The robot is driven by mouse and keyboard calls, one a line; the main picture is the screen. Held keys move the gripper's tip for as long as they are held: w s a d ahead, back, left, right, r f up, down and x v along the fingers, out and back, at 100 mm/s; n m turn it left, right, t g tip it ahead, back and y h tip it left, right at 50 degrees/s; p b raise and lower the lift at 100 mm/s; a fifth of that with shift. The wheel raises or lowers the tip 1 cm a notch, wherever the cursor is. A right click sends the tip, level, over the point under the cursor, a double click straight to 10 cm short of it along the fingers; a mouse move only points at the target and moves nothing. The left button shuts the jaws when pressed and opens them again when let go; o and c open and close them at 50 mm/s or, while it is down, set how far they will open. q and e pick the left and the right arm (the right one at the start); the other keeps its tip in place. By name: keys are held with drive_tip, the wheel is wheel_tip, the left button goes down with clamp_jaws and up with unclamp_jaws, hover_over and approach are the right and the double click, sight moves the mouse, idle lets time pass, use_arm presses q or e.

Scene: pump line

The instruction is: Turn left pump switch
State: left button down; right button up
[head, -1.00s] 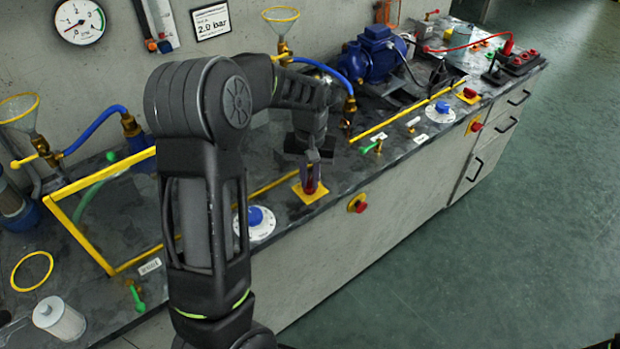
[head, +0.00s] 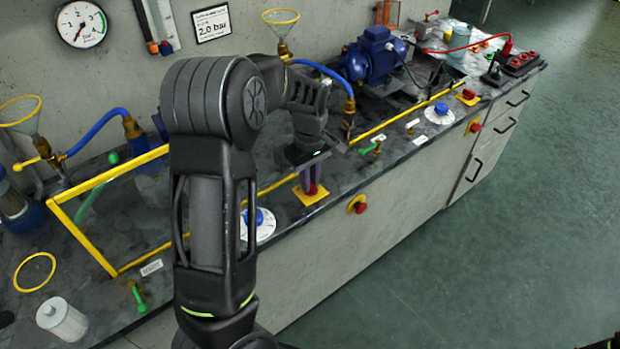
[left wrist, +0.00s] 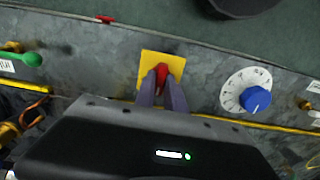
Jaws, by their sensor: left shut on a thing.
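The left pump switch is a red switch (left wrist: 162,74) on a yellow square plate (left wrist: 173,62) set on the dark bench top. The plate also shows in the head view (head: 311,197), near the bench's front edge. My left gripper (head: 308,187) reaches down onto the switch from above. In the left wrist view its two purple-grey fingers (left wrist: 162,88) are closed around the red switch, which shows between their tips. My right gripper does not show.
A white dial with a blue knob (left wrist: 257,98) sits beside the plate. A red button (head: 359,207) sticks out of the cabinet front. Yellow rails, green-handled valves (head: 137,298) and a blue motor (head: 373,56) stand along the bench. The floor at right is clear.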

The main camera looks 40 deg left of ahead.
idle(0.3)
use_arm(q)
drive_tip(key=c, duration=1.4)
unclamp_jaws()
wheel_tip(320, 180, up, 8)
drive_tip(key=shift+f, duration=0.1)
